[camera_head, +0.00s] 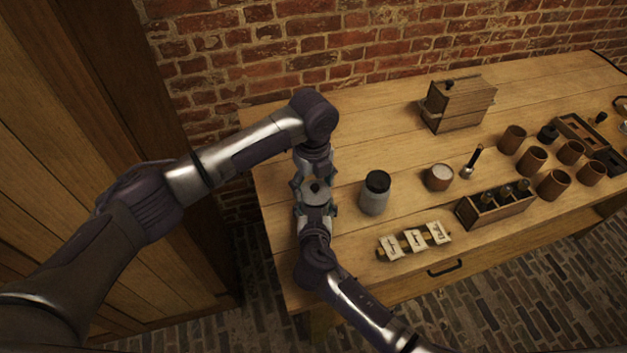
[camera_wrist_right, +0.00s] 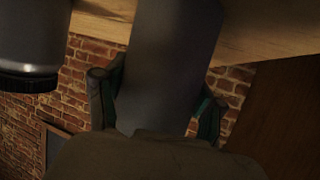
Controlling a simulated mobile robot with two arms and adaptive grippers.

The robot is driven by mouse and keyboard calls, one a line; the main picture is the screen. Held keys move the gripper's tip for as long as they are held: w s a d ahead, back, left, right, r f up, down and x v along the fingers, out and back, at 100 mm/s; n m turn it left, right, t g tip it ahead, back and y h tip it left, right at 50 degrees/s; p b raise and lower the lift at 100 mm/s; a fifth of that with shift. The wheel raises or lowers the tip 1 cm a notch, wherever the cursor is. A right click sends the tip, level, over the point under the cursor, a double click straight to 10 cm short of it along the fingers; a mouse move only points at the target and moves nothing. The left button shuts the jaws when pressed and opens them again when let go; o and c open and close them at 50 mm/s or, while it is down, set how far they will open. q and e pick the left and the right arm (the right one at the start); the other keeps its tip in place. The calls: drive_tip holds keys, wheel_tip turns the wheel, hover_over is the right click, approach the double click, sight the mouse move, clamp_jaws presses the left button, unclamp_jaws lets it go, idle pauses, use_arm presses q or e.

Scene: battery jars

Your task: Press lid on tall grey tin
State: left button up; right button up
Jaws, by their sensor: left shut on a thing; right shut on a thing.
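The tall grey tin (camera_wrist_right: 165,65) fills the middle of the right wrist view as a smooth grey cylinder. My right gripper (camera_wrist_right: 155,110) is shut on it, with a finger on each side. In the head view my right gripper (camera_head: 316,208) reaches it from the near side. A grey round lid (camera_head: 316,196) with a dark knob shows at the tin's top. My left gripper (camera_head: 313,180) comes from the far side and is shut at the lid, its fingers either side. Whether the lid is fully seated on the tin is too small to tell.
A grey jar with a black lid (camera_head: 374,196) stands close to the right of the grippers. A white-topped cup (camera_head: 439,177), card holder (camera_head: 414,240), bottle rack (camera_head: 497,208), wooden box (camera_head: 457,105) and several brown cups (camera_head: 532,159) stand farther right. The table's left end is clear.

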use_arm(q)
drive_tip(key=shift+f, duration=0.25)
drive_tip(key=shift+f, duration=0.65)
idle(0.3)
drive_tip(key=o, duration=0.9)
drive_tip(key=shift+c, duration=0.2)
drive_tip(key=shift+r, duration=0.1)
wheel_tip(320, 180, up, 12)
drive_tip(key=shift+f, duration=0.1)
use_arm(e)
drive_tip(key=o, duration=1.8)
drive_tip(key=shift+c, duration=0.2)
